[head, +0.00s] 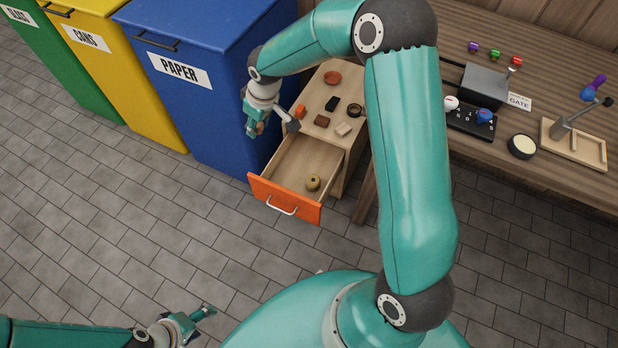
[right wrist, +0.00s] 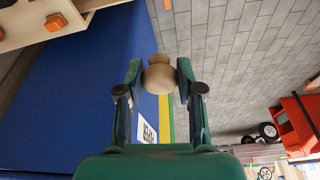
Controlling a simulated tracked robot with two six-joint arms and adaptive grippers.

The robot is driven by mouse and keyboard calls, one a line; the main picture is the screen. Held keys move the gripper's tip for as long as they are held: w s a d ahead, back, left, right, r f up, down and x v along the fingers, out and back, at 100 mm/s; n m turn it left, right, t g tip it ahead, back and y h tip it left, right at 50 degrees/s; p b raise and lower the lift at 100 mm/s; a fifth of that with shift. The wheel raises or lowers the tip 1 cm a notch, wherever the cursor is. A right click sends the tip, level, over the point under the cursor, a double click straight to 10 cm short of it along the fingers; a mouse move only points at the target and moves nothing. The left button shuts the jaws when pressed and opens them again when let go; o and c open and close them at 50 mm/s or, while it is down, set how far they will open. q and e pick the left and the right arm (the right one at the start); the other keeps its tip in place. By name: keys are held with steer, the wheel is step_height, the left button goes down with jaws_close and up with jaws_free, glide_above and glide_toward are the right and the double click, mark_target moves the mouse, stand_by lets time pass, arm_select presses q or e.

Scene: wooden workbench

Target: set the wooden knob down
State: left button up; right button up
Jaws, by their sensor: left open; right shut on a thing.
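The wooden knob (right wrist: 159,74) is pale brown and rounded, held between the two fingertips of my right gripper (right wrist: 158,82) in the right wrist view. In the head view my right gripper (head: 256,122) is in front of the blue paper bin, left of the small wooden cabinet. Only a small brownish bit of the knob shows there. The gripper appears raised above the floor. My left gripper (head: 196,320) is open and empty at the bottom left of the head view, over the floor.
The cabinet (head: 340,92) has small items on top. Its open drawer (head: 288,168) has an orange front and holds a small yellowish-brown round thing (head: 313,183). The blue bin (head: 205,98) stands beside it. The workbench (head: 490,150) is at the right. The tiled floor has free room.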

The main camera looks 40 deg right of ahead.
mark_target(285, 177)
steer(key=w+d+f+n+b, duration=0.1)
steer(key=d+f+b, duration=0.25)
steer(key=f, duration=0.35)
steer(key=w+d+f+n+y+b, duration=0.1)
steer(key=w+d+f+b, duration=0.15)
steer(key=f+b, duration=0.35)
steer(key=w+d+f+n+b, duration=0.1)
steer(key=d+f+n+b, duration=0.2)
steer(key=f, duration=0.5)
steer(key=shift+m, duration=0.7)
steer(key=f+b, duration=0.3)
steer(key=f, duration=0.6)
steer(key=f+b, duration=0.3)
steer(key=f, duration=0.7)
steer(key=shift+s+d+f, duration=0.15)
steer(key=shift+d, duration=0.05)
steer(key=o, duration=0.7)
steer(key=shift+f, duration=0.1)
steer(key=shift+o, duration=0.7)
